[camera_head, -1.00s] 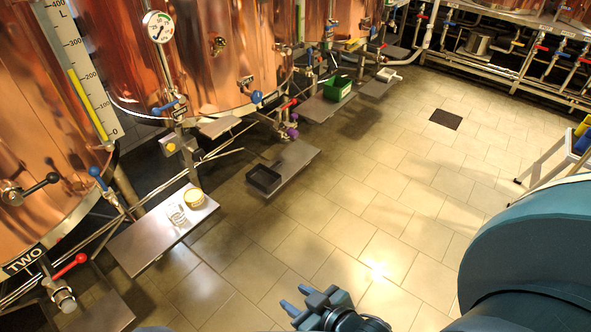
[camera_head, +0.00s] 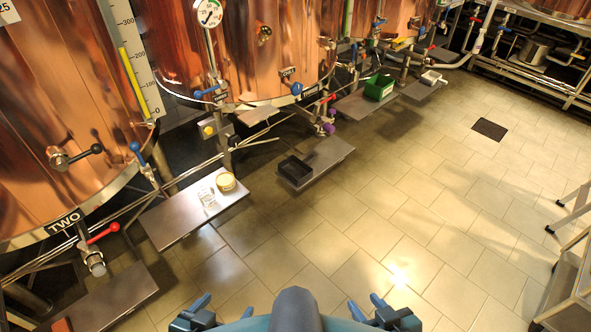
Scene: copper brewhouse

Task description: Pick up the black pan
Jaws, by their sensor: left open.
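The black pan (camera_head: 295,169), a shallow rectangular tray with raised walls, sits on a grey metal shelf (camera_head: 328,156) in front of the copper vessels, near the middle of the head view. My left gripper (camera_head: 228,305) is at the bottom edge, its blue fingers apart with nothing visible between them. My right gripper (camera_head: 366,304) is at the bottom edge to the right, its blue fingertips also apart and empty. Both grippers are well short of the pan and do not touch it.
A green bin (camera_head: 379,87) stands on a farther shelf. Pipes and valves line the vessels. A metal stand (camera_head: 573,282) is at right. The tiled floor between is open.

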